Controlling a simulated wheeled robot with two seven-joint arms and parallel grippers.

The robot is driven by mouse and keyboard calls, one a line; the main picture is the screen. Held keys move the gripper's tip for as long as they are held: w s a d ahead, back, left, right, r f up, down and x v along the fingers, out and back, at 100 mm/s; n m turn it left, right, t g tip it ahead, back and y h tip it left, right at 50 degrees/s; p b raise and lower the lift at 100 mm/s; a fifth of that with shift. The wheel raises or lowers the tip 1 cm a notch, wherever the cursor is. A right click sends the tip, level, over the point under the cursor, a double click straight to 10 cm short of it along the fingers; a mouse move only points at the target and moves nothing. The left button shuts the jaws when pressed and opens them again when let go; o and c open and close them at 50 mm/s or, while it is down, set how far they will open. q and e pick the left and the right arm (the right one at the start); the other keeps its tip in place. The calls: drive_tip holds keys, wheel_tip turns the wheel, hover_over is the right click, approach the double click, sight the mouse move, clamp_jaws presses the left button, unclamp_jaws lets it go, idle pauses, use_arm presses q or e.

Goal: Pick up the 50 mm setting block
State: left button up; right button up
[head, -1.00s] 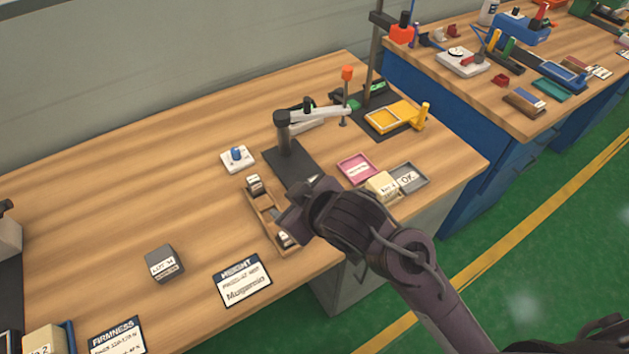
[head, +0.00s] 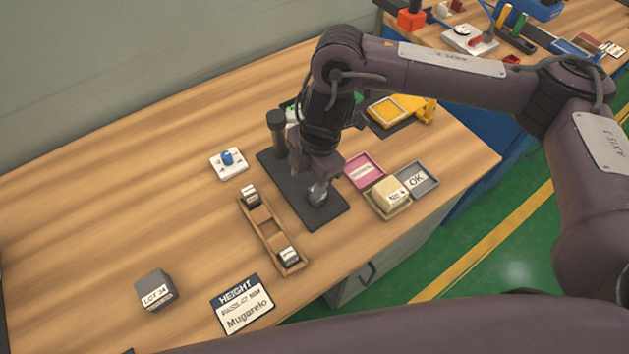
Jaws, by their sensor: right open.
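A wooden rack (head: 262,222) on the bench holds one small dark block with a white label (head: 250,195) at its far end and another (head: 288,255) at its near end. The compartments between them look empty. The labels are too small to read, so I cannot tell which block is 50 mm. My right gripper (head: 316,183) is open, pointing down over the dark base plate (head: 283,187) of the height gauge. A small grey metallic thing (head: 318,193) shows at its fingertips; I cannot tell whether it is a setting block. My left gripper is not in view.
A white knob unit (head: 229,163) is left of the gauge. Right are a pink tray (head: 364,171), a grey OK tray (head: 419,179) and a cream block (head: 391,193). A LOT 34 block (head: 156,291) and HEIGHT card (head: 242,304) lie in front. The bench's left is clear.

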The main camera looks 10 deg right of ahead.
drive_tip(key=d, duration=0.2)
drive_tip(key=w+d+h, duration=0.1)
drive_tip(key=shift+w+r+m, duration=0.1)
drive_tip(key=shift+r+m, duration=0.2)
drive_tip(key=shift+s+f, duration=0.2)
drive_tip(key=shift+f, duration=0.65)
drive_tip(key=f, duration=0.5)
drive_tip(key=shift+a+f+b, duration=0.3)
drive_tip(key=shift+a+b, duration=0.1)
drive_tip(key=shift+c, duration=0.3)
drive_tip(key=shift+w, duration=0.1)
clamp_jaws()
